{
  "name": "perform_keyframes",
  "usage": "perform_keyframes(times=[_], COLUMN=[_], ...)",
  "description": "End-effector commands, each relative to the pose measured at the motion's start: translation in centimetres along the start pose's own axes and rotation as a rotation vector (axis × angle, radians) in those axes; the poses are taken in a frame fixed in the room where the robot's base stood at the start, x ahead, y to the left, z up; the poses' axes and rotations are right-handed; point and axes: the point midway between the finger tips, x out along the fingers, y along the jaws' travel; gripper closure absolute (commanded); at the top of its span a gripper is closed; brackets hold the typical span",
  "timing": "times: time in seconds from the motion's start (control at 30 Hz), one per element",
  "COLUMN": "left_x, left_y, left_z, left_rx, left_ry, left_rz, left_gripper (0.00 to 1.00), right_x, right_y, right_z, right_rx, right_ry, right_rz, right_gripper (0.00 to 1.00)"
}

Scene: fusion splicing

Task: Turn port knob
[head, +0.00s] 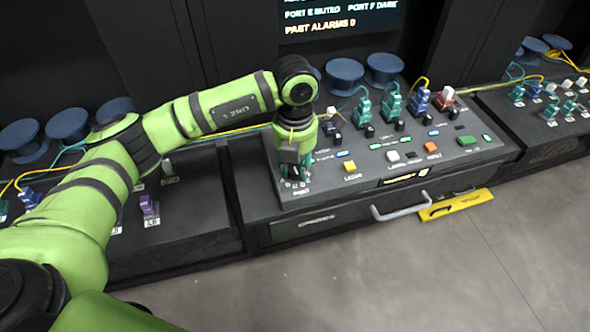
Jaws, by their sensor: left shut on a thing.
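My left gripper (294,172) points down at the near left corner of the sloped grey control panel (465,152). It is shut on what appears to be the port knob, just above a white label on the panel. The gripper body and fingers hide most of the knob, so its pointer direction cannot be told. My right gripper is not in view.
A yellow button (349,167), a white button (392,156) and an orange button (430,148) sit right of the gripper. Cabled connectors (391,105) stand behind them. A drawer handle (401,213) juts out below. A yellow level-like bar (455,204) lies in front.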

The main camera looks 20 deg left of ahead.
Motion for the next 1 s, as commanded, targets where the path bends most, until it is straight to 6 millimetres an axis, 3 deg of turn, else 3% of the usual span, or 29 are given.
perform_keyframes(times=[0.5, 1.0], left_x=[0.3, 0.1], left_y=[0.0, 0.0], left_z=[0.0, 0.0], left_rx=[-0.467, -0.701], left_ry=[0.001, 0.001], left_rz=[-0.001, -0.001], left_gripper=[0.99, 0.99], right_x=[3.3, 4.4], right_y=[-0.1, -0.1], right_z=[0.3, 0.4], right_rx=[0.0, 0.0], right_ry=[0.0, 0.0], right_rz=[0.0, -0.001], right_gripper=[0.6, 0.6])
